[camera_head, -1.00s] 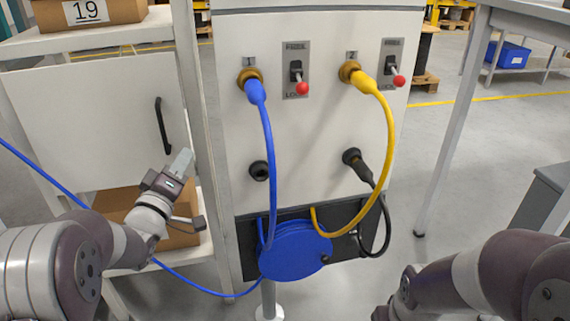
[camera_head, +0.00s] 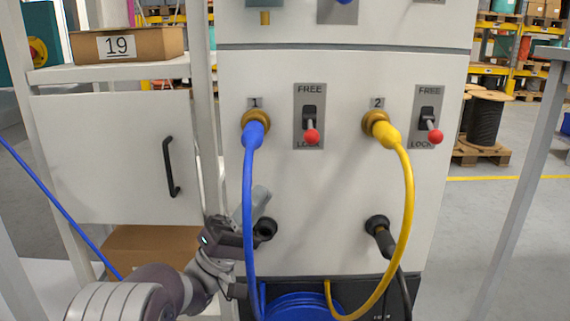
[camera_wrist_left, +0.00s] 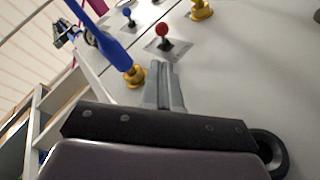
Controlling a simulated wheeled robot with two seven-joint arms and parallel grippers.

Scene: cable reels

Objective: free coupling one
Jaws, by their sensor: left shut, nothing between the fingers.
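Coupling one is a brass socket (camera_head: 256,119) marked 1 on the white panel, with a blue plug (camera_head: 253,134) in it. Its lever (camera_head: 311,134), with a red knob, sits on a plate marked FREE at top and LOCK below; the knob is down by LOCK. My left gripper (camera_head: 258,202) is shut and empty, below coupling one, partly behind the blue cable. In the left wrist view its fingertips (camera_wrist_left: 160,72) point toward the red-knobbed lever (camera_wrist_left: 162,32), apart from it. The blue plug (camera_wrist_left: 112,48) and brass socket (camera_wrist_left: 134,75) are left of them. My right gripper is out of view.
Coupling two (camera_head: 376,123) holds a yellow plug (camera_head: 386,136); its lever (camera_head: 433,134) is right of it. Blue and yellow cables hang before the panel. A black port (camera_head: 265,229) is beside my gripper. A cabinet door with a black handle (camera_head: 170,167) stands left.

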